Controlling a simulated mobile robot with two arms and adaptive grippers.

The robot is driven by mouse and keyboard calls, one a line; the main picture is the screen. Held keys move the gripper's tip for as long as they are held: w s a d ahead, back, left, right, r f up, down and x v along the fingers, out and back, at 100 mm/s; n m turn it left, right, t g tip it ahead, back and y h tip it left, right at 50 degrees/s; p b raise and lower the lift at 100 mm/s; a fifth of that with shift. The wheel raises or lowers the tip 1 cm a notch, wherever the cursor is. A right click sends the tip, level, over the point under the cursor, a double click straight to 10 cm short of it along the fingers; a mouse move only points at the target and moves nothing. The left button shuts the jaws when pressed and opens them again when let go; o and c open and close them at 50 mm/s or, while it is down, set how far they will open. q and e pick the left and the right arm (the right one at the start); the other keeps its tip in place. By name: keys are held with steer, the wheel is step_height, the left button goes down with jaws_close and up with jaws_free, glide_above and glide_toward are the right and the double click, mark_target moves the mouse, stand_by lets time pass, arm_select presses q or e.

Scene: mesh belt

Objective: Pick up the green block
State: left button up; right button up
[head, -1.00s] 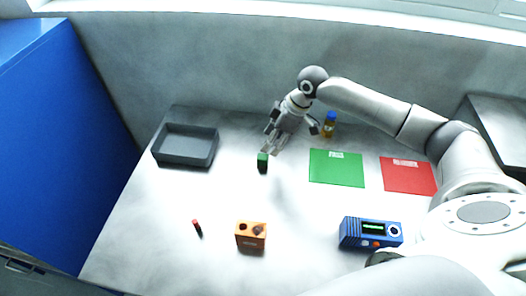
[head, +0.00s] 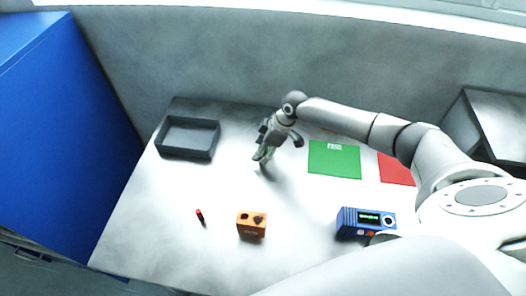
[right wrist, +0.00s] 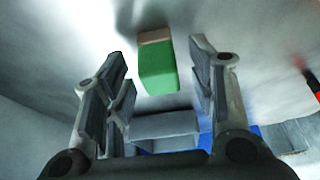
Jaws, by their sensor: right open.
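The green block (right wrist: 158,72) shows in the right wrist view between the two spread fingers of my right gripper, with a tan face at its upper end. I see gaps between the block and the fingers on both sides. In the head view my right gripper (head: 262,158) is over the back middle of the table, at the block's place, and largely hides it. My right gripper is open. My left gripper is not in view.
A dark grey tray (head: 187,153) is at the back left. A red peg (head: 200,216) and an orange block with dark holes (head: 251,232) are in front. A green mat (head: 334,172), a red mat (head: 396,170) and a blue device (head: 350,229) lie to the right.

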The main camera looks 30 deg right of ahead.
steer(key=shift+c, duration=0.2)
steer(key=c, duration=1.1)
steer(key=shift+r, duration=0.15)
steer(key=shift+r, duration=0.45)
steer(key=s+a+r+b, duration=0.1)
steer(key=s+a+r, duration=0.1)
steer(key=s+r, duration=0.2)
steer(key=s+a+r+b, duration=0.2)
steer(key=s+a+r, duration=0.1)
steer(key=s+r, duration=0.1)
steer(key=s+a+r+b, duration=0.1)
steer(key=s+a+r, duration=0.1)
steer(key=s+r, duration=0.2)
steer(key=shift+a, duration=0.2)
